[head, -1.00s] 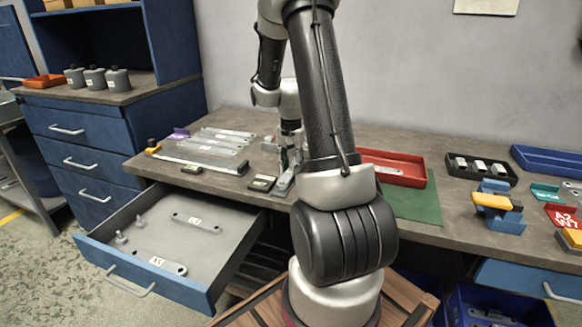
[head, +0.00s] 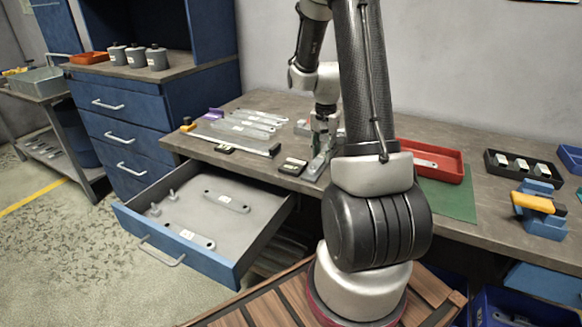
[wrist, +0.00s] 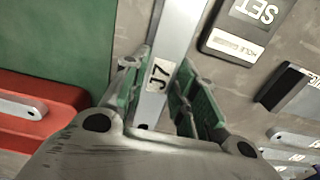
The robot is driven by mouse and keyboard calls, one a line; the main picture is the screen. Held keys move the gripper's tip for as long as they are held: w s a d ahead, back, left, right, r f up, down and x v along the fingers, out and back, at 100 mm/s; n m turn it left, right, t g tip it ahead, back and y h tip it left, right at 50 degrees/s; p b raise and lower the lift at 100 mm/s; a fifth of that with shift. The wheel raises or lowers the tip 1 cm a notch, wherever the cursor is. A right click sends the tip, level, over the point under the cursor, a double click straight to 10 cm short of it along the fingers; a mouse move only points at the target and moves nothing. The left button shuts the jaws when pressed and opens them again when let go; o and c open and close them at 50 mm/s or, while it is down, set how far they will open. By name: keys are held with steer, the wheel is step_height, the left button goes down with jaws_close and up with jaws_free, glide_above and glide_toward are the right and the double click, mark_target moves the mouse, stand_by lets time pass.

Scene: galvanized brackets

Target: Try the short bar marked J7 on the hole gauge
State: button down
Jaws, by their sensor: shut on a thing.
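The short grey metal bar marked J7 (wrist: 160,75) runs between the green fingers of my gripper (wrist: 162,95) in the wrist view, its label facing the camera. My gripper is shut on it. In the head view my gripper (head: 324,130) is low over the bench, with the bar (head: 318,166) under it near the front edge. I cannot tell whether the bar touches the bench. A dark block with pale labels reading "SET" and "HOLE" (wrist: 242,35) lies beside the bar, apart from it; it appears as a small dark block (head: 292,166) in the head view.
Several long bars (head: 250,122) and a long straight tool lie left on the bench (head: 440,155). A red tray (head: 445,172) holding a bar and a green mat (head: 455,202) are at right. An open drawer (head: 185,265) with bars and pegs juts out below.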

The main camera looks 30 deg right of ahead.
steer(key=shift+r, duration=0.1)
steer(key=shift+r, duration=1.95)
steer(key=shift+f, duration=0.2)
steer(key=shift+f, duration=0.35)
steer(key=shift+f, duration=1.5)
stand_by(0.8)
steer(key=c, duration=1.1)
jaws_free()
steer(key=shift+o, duration=0.2)
